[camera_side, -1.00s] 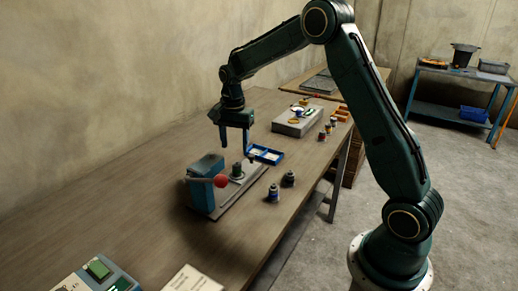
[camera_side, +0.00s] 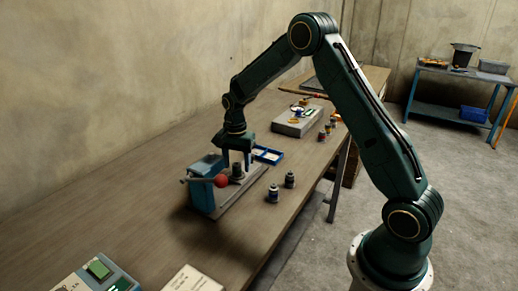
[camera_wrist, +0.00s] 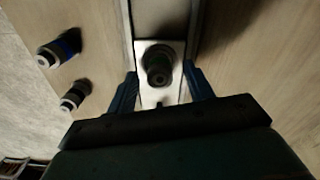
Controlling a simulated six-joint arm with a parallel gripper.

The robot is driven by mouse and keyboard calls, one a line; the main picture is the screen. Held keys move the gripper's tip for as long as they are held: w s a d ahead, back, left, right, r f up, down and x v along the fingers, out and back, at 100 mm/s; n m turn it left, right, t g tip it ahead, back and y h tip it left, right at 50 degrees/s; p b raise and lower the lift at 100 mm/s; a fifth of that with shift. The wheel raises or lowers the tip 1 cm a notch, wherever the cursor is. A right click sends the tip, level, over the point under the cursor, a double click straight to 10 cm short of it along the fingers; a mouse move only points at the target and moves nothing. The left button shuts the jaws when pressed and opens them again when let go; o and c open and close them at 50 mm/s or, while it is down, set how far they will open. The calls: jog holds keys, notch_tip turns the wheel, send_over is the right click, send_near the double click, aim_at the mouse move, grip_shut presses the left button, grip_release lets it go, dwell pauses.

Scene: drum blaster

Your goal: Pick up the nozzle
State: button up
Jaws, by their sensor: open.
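A dark, greenish cylindrical nozzle (camera_side: 238,171) stands on the pale plate of a blue clamp fixture (camera_side: 203,188) with a red ball lever. In the wrist view, the nozzle (camera_wrist: 158,66) shows between and a little beyond my fingers. My gripper (camera_side: 236,160) is open and points down just above the fixture. In the wrist view, my gripper (camera_wrist: 161,88) has one finger on each side of the plate.
Two similar small dark cylinders, one nearer (camera_side: 273,193) and one farther (camera_side: 290,180), stand right of the fixture on the wooden bench. A grey box (camera_side: 298,122) is farther back.

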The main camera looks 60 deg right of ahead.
aim_at(237, 164)
jog(key=shift+f, duration=0.7)
grip_shut()
jog(key=shift+r, duration=0.2)
notch_tip(237, 164, up, 20)
jog(key=shift+f, duration=0.15)
dwell(0.5)
jog(key=shift+f, duration=0.1)
dwell(0.5)
